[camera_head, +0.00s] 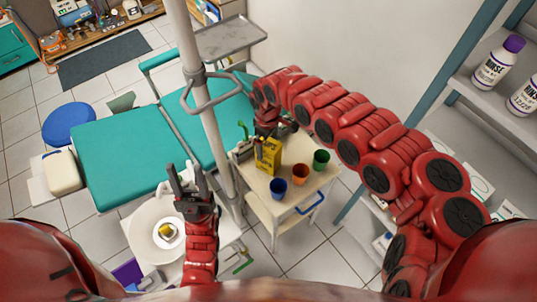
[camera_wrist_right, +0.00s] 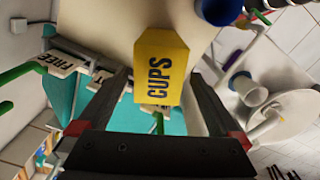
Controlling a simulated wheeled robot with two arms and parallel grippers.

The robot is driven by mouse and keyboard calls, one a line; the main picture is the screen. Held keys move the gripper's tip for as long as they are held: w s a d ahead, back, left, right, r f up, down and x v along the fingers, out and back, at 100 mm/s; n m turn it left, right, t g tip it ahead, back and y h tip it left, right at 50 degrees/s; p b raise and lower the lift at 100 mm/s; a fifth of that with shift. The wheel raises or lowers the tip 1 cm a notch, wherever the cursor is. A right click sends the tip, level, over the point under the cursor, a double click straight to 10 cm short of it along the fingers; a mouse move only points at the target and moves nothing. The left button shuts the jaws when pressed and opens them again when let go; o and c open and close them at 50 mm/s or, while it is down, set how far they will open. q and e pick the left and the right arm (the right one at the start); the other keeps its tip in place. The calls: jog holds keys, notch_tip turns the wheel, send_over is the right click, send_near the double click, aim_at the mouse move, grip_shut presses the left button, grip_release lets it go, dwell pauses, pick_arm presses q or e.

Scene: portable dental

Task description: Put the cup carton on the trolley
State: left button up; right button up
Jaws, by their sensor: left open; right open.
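The yellow cup carton (camera_head: 269,157) stands on the far left part of the cream trolley's (camera_head: 296,201) top. My right gripper (camera_head: 266,138) is at the carton's far side, close to it. In the right wrist view the carton (camera_wrist_right: 161,66), marked CUPS, shows ahead between the two spread fingers (camera_wrist_right: 160,95), with gaps on both sides. The trolley top (camera_wrist_right: 105,22) lies beyond it.
The teal dental chair (camera_head: 128,151) is behind, shelves with bottles (camera_head: 497,62) at right.

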jog(key=shift+f, duration=0.75)
jog(key=shift+s+f+p, duration=0.1)
jog(key=shift+f+p, duration=0.4)
jog(key=shift+f, duration=0.15)
notch_tip(320, 180, down, 3)
jog(key=shift+f+p, duration=0.1)
jog(key=shift+p, duration=0.3)
jog(key=shift+d+f, duration=0.2)
jog(key=shift+f, duration=0.2)
grip_shut()
jog(key=shift+r, duration=0.1)
